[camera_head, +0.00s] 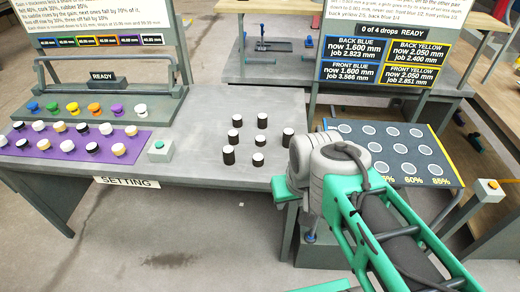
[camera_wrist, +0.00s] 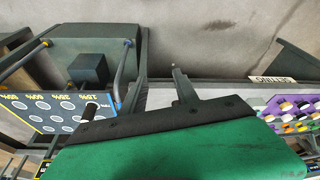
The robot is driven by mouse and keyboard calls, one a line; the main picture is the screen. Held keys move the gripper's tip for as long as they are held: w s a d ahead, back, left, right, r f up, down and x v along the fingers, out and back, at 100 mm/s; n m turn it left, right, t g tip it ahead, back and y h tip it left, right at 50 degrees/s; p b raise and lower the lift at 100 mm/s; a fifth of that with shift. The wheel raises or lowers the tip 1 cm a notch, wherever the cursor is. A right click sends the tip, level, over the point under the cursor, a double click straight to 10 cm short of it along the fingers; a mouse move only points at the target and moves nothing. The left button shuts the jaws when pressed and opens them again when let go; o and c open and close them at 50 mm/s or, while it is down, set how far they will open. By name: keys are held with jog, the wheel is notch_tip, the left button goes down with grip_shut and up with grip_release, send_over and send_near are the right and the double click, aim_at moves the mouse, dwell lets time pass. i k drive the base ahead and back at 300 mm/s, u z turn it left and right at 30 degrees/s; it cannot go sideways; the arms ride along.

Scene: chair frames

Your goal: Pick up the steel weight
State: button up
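No thing is plainly marked as the steel weight. A dark grey block (camera_wrist: 88,70) stands on a grey surface in the wrist view, left of my gripper and apart from it.
A purple mat (camera_head: 75,152) with several knobs lies at the table's left. A button box (camera_head: 159,150) stands near the front edge. The circle-marked panel (camera_head: 395,150) is at the right, partly behind my arm. Sign boards (camera_head: 385,60) rise behind. Open floor (camera_head: 190,235) lies in front.

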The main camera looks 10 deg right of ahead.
aim_at(260, 141)
jog(key=i, duration=0.5)
jog(key=z, duration=0.05)
jog(key=k, duration=1.1)
jog(key=u, duration=1.2)
jog(key=i, duration=1.55)
jog(key=z, duration=0.7)
jog(key=i, duration=0.35)
jog(key=z, duration=0.4)
